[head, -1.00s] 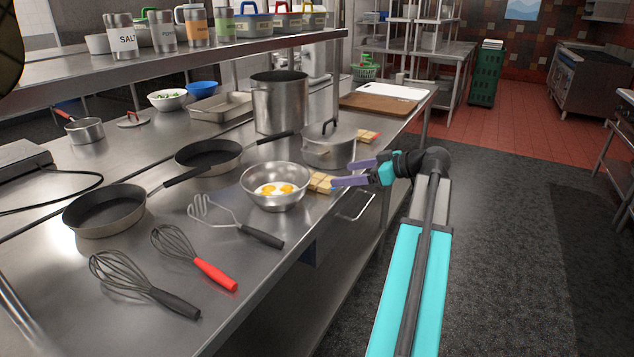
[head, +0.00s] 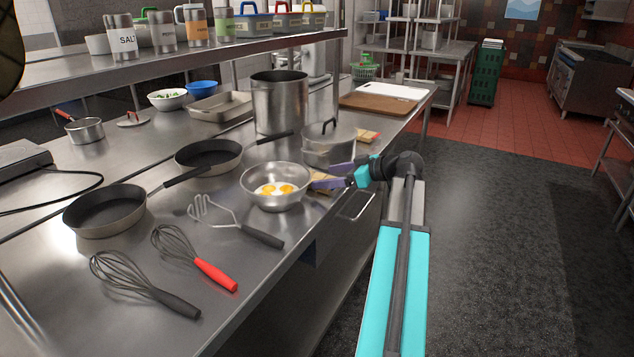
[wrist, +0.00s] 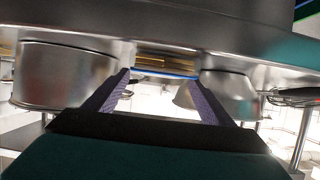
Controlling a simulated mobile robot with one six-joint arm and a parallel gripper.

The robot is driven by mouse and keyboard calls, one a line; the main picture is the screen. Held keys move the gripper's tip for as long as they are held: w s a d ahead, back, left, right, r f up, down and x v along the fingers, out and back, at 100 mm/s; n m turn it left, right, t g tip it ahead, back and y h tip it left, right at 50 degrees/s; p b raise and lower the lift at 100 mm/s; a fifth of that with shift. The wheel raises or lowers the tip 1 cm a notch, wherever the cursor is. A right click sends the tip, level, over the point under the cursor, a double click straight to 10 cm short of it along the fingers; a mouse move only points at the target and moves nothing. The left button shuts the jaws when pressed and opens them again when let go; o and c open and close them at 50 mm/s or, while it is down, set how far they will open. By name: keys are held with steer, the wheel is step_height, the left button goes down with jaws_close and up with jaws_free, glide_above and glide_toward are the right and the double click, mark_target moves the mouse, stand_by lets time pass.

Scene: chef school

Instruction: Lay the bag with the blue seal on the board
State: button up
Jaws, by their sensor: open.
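A yellowish bag with a blue edge (wrist: 165,62) lies ahead of and between my gripper's fingers in the wrist view.
A steel bowl with eggs (head: 275,186) stands close left of my gripper. A lidded pot (head: 328,150) stands just behind, with another yellowish bag (head: 368,136) with some red beside it. A tall pot (head: 280,103), pans and whisks fill the left side.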

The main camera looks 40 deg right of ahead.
mark_target(315, 177)
steer(key=shift+x, duration=2.4)
steer(key=c, duration=1)
steer(key=shift+r, duration=0.2)
